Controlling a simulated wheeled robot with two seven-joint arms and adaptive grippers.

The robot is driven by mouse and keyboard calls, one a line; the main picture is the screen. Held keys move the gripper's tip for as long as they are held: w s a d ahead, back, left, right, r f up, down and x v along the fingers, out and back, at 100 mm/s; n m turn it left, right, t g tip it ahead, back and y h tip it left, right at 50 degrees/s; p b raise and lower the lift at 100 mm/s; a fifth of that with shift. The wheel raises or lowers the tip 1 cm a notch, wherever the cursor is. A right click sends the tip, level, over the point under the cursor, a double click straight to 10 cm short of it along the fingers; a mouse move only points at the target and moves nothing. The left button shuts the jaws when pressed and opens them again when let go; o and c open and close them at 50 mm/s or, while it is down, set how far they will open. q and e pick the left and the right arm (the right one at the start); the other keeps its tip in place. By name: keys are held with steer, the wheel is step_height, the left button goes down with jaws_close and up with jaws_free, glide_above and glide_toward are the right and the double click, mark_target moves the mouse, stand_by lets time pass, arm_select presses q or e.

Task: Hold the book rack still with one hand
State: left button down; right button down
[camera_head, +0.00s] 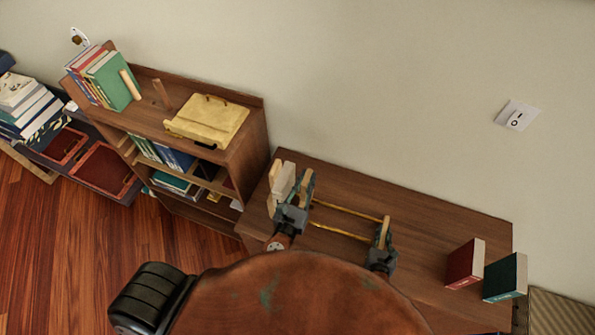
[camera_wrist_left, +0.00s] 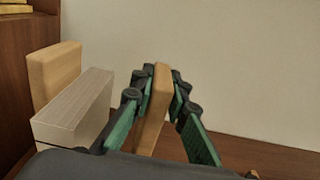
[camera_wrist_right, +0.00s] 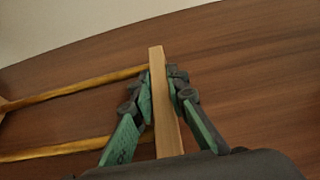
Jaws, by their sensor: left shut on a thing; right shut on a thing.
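The book rack has two upright pale wood end panels joined by two thin yellow-brown rods (camera_head: 340,208). It stands on the brown wooden top. My left gripper (camera_head: 304,190) is shut on its left end panel (camera_wrist_left: 153,110), with a finger on each side in the left wrist view (camera_wrist_left: 162,95). My right gripper (camera_head: 383,240) is shut on its right end panel (camera_wrist_right: 160,85), which stands between the fingers in the right wrist view (camera_wrist_right: 165,100). Both rods run off to the left there. The span between the panels is empty.
A pale book (camera_head: 285,180) and another pale wood block (camera_wrist_left: 55,78) stand just left of my left gripper. A red book (camera_head: 465,263) and a dark green book (camera_head: 505,278) stand at the right. A taller bookshelf (camera_head: 250,140) adjoins on the left.

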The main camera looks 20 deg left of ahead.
arm_select(q)
steer(key=d, duration=1)
steer(key=shift+w+d, duration=0.15)
steer(key=shift+d, duration=0.05)
steer(key=c, duration=1.7)
jaws_free()
steer(key=shift+a, duration=0.1)
steer(key=shift+c, duration=0.2)
steer(key=s, duration=1.2)
